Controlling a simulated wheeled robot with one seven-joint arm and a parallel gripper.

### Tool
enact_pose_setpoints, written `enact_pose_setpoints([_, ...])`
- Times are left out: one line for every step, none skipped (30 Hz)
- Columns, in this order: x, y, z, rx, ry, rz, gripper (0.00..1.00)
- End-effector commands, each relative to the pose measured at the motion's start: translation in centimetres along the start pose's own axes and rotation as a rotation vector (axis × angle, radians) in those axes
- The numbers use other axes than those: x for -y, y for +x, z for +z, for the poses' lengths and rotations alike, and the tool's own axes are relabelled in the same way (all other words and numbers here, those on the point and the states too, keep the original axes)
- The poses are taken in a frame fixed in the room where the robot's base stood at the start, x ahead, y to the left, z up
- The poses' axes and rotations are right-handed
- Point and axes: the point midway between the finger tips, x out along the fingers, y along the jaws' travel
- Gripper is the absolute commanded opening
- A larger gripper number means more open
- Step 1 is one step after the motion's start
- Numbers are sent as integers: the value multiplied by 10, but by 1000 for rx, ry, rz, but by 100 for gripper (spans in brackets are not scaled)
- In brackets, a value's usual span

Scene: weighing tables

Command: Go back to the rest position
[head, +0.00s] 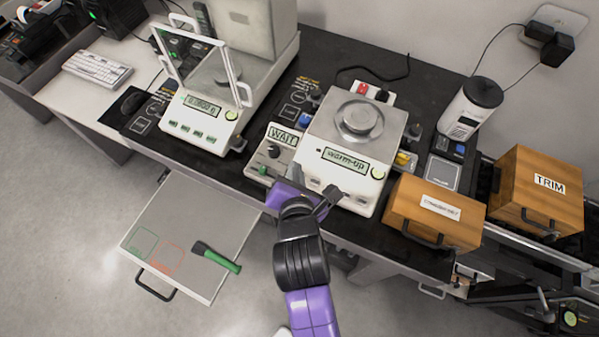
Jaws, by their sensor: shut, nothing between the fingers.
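My gripper (333,193) is at the end of my purple and black arm, in the middle of the head view. It is shut and empty. It is just in front of the right balance, close to its front edge; I cannot tell whether it touches. The right balance (343,160) shows "warm-up" on its display and has a round metal pan (360,118) on top. A small box left of my gripper carries a "WAIT" sign (283,136), a knob and a green part.
The left balance (200,120) has a raised glass shield. A pulled-out drawer (190,245) holds a green-handled black tool (217,258). A white canister (468,110) stands behind. Open floor lies at lower left.

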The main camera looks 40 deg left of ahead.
Motion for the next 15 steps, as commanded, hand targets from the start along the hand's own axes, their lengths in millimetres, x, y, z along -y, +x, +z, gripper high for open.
enact_pose_setpoints([0, 0, 0, 0, 0, 0, 0])
enact_pose_setpoints([0, 0, 0, 0, 0, 0, 0])
enact_pose_setpoints([0, 0, 0, 0, 0, 0, 0])
enact_pose_setpoints([0, 0, 0, 0, 0, 0, 0])
enact_pose_setpoints([0, 0, 0, 0, 0, 0, 0])
enact_pose_setpoints([0, 0, 0, 0, 0, 0, 0])
enact_pose_setpoints([0, 0, 0, 0, 0, 0, 0])
enact_pose_setpoints([0, 0, 0, 0, 0, 0, 0])
enact_pose_setpoints([0, 0, 0, 0, 1, 0, 0])
enact_pose_setpoints([0, 0, 0, 0, 4, 0, 0])
enact_pose_setpoints([0, 0, 0, 0, 12, 0, 0])
enact_pose_setpoints([0, 0, 0, 1, 32, 1, 0])
enact_pose_setpoints([-1, 0, 1, 4, 55, 4, 0])
enact_pose_setpoints([-2, 0, 2, 9, 87, 10, 0])
enact_pose_setpoints([-5, 0, 5, 18, 141, 22, 0])
